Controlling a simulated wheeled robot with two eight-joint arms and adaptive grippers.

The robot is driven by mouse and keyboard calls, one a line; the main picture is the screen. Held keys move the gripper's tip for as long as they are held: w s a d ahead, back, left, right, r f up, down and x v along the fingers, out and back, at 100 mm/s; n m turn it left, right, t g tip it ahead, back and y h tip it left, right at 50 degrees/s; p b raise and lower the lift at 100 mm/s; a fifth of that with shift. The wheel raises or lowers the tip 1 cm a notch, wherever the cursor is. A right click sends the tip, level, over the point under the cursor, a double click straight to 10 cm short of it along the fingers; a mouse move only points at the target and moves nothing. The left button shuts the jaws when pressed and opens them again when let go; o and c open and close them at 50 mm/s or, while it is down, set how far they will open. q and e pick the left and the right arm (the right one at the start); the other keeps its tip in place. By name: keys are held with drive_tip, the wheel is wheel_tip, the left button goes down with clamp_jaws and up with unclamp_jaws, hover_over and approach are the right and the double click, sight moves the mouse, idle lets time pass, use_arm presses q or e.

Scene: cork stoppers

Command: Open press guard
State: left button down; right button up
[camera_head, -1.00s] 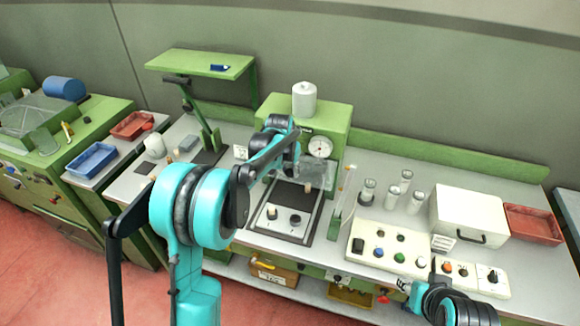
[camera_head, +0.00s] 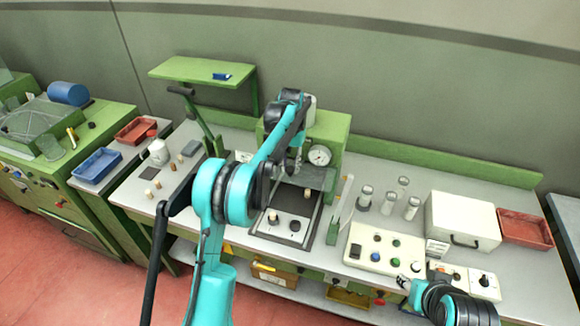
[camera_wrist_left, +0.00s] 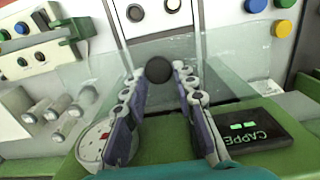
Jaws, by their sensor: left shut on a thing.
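The green press (camera_head: 335,132) with a round dial (camera_head: 319,155) stands at the back middle of the bench. In the left wrist view the guard (camera_wrist_left: 225,82) is a see-through panel with a round black knob (camera_wrist_left: 158,69). My left gripper (camera_wrist_left: 160,75) is shut on this knob, one finger on each side. In the head view the left gripper (camera_head: 297,167) is partly hidden by its own arm. My right gripper (camera_head: 404,283) is by the front control boxes; its jaws are unclear.
Clear vials (camera_head: 388,196) and a white case (camera_head: 462,220) stand right of the press. A control panel (camera_head: 375,249) lies in front. A lever with a black handle (camera_head: 181,91) and small corks stand to the left.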

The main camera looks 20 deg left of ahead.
use_arm(q)
drive_tip(key=shift+w+r, duration=0.1)
drive_tip(key=shift+w, duration=0.1)
idle(0.4)
drive_tip(key=c, duration=1.5)
unclamp_jaws()
drive_tip(key=shift+c, duration=0.2)
drive_tip(key=o, duration=0.3)
drive_tip(key=shift+w, duration=0.15)
drive_tip(key=shift+r, duration=0.15)
wheel_tip(320, 180, up, 11)
drive_tip(key=shift+w+r, duration=0.15)
drive_tip(key=shift+r, duration=0.05)
